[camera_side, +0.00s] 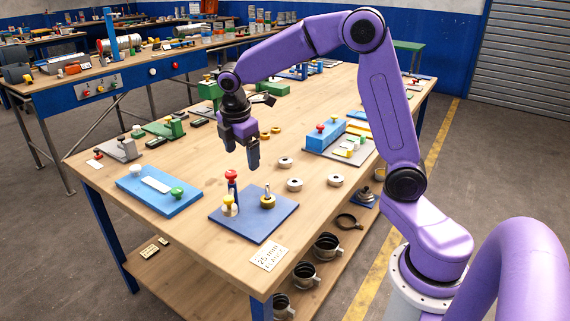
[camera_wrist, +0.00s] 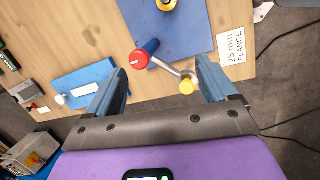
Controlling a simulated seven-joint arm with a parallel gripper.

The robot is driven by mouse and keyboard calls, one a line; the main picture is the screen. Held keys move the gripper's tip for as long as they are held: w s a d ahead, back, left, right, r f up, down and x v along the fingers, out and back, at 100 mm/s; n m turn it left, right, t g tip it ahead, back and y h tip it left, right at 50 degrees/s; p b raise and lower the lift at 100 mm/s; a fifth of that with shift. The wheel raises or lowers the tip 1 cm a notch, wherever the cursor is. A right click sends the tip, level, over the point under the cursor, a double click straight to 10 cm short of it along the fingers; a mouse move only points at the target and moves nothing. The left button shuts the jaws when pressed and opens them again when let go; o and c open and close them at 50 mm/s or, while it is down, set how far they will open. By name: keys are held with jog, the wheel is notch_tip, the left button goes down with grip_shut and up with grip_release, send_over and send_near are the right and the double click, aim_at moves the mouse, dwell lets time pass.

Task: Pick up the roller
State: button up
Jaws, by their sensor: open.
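The blue plate (camera_side: 253,217) lies near the front of the workbench. On it are a red-knobbed post (camera_side: 231,178), a yellow-topped piece (camera_side: 228,202) and a brass ring-shaped piece (camera_side: 267,202) around an upright pin, which looks like the roller. My gripper (camera_side: 253,166) is above the bench just behind the plate, pointing down, open and empty. The brass piece (camera_wrist: 166,4) is cut off at the top edge there.
Loose metal rings (camera_side: 294,184) lie right of the plate. A blue block fixture (camera_side: 322,137) stands behind them. Another blue plate (camera_side: 158,189) with white and green knobs lies at left. A "25 mm FLANGE" card (camera_side: 270,256) lies at the front edge.

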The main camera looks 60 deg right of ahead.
jog(key=w+d+f+n+g+h, duration=0.15)
jog(key=w+d, duration=0.35)
jog(key=d, duration=0.7)
jog(key=w+d+f+h, duration=0.15)
jog(key=w+d, duration=0.35)
jog(key=d, duration=0.8)
jog(key=shift+y, duration=0.4)
jog(key=x, duration=1.2)
jog(key=shift+s+a+f, duration=0.1)
jog(key=shift+s+f, duration=0.15)
jog(key=shift+s, duration=0.05)
jog(key=shift+s+x, duration=0.15)
jog(key=shift+x, duration=1.25)
jog(key=shift+s+x, duration=0.2)
jog(key=shift+x, duration=1.15)
jog(key=shift+a, duration=0.1)
jog(key=shift+c, duration=0.4)
jog(key=c, duration=1.2)
jog(key=shift+c, duration=0.2)
